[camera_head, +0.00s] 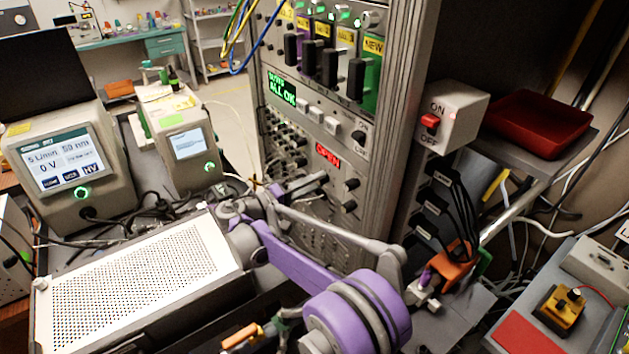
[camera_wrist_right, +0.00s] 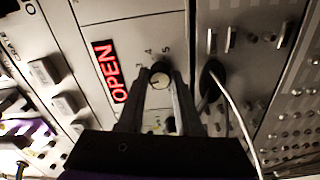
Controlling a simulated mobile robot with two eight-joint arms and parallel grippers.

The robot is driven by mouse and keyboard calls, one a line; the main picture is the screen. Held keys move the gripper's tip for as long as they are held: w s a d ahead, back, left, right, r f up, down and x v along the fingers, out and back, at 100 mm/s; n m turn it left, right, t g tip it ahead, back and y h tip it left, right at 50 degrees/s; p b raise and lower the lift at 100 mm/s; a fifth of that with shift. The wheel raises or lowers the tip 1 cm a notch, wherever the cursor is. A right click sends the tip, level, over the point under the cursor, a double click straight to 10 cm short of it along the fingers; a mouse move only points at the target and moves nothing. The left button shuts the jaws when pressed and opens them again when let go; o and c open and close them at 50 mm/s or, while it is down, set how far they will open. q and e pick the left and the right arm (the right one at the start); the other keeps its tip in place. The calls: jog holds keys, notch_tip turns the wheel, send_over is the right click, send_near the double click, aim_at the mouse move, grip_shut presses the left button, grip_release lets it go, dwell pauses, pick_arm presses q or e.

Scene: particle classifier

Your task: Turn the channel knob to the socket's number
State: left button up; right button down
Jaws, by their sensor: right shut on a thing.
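The channel knob (camera_wrist_right: 160,82) is a small round knob with a pale face on a grey panel, with the figures 3, 4 and 5 printed around its far side. I cannot clearly read which figure it points at. My right gripper (camera_wrist_right: 158,92) is shut on the knob, one finger on each side. In the head view my right gripper (camera_head: 318,182) reaches the rack panel just below the red OPEN display (camera_head: 328,156), and the knob is hidden there. Labelled sockets with black cables (camera_head: 462,205) are right of the rack; their labels are too small to read.
Other black knobs (camera_head: 352,184) are close to my right gripper. A red-switched ON/OFF box (camera_head: 450,115) and a dark red tray (camera_head: 537,125) are at the right. A perforated white-topped box (camera_head: 140,275) lies beneath my arm. In the wrist view a white cable (camera_wrist_right: 236,108) hangs beside the fingers.

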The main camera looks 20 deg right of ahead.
jog(key=shift+m+p, duration=0.75)
jog(key=shift+m, duration=2.85)
jog(key=c, duration=0.6)
grip_release()
jog(key=b+v, duration=0.1)
jog(key=v, duration=0.9)
jog(key=shift+s+a, duration=0.15)
jog(key=shift+a, duration=0.25)
